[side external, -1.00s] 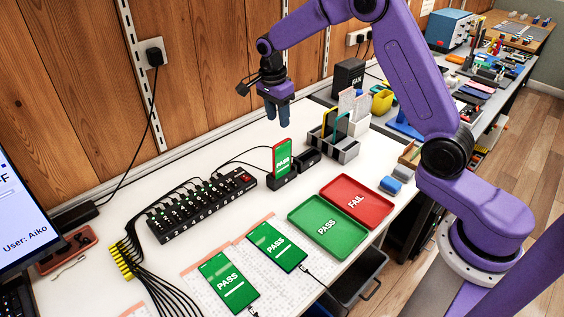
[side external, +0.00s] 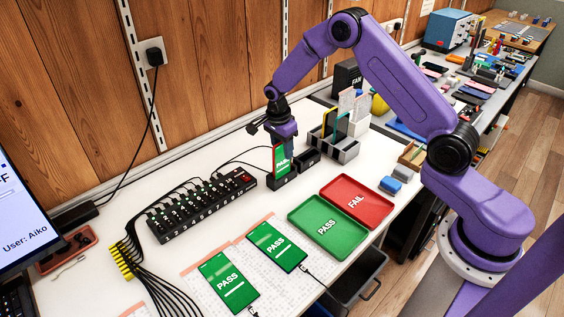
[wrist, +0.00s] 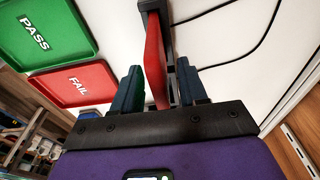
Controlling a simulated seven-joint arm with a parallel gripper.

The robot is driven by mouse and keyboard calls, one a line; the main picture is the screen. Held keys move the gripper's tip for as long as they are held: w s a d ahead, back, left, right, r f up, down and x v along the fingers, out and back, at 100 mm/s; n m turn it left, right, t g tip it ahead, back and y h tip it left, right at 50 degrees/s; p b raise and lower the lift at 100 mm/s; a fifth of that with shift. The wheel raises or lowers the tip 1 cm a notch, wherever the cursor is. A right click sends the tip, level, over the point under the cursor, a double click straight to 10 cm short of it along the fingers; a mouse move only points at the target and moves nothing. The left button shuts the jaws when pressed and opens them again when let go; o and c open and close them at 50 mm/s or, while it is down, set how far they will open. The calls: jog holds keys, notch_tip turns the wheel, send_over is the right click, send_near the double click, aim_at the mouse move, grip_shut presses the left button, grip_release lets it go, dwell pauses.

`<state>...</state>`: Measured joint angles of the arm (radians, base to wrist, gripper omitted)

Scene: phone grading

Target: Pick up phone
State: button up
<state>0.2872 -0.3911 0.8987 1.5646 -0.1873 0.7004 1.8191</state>
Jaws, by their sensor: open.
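A phone (side external: 280,159) with a green PASS screen and red edge stands upright in a black dock (side external: 283,179) in the side view. My gripper (side external: 283,145) is directly over it, pointing down, with its fingers at the phone's upper part. In the wrist view the phone's red back (wrist: 155,62) shows between the two spread fingers of my gripper (wrist: 160,90), with space on both sides. The gripper is open. Two more phones with PASS screens lie flat on the bench, one nearer (side external: 229,281) and one farther (side external: 276,246).
A green PASS tray (side external: 345,244) and a red FAIL tray (side external: 375,212) lie at the right. A black charging hub (side external: 203,205) with cables is at the left. A second black dock (side external: 307,158) and a grey organizer (side external: 348,154) stand close behind the phone.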

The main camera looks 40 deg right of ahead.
jog(key=shift+f, duration=0.2)
grip_shut()
jog(key=shift+r, duration=0.15)
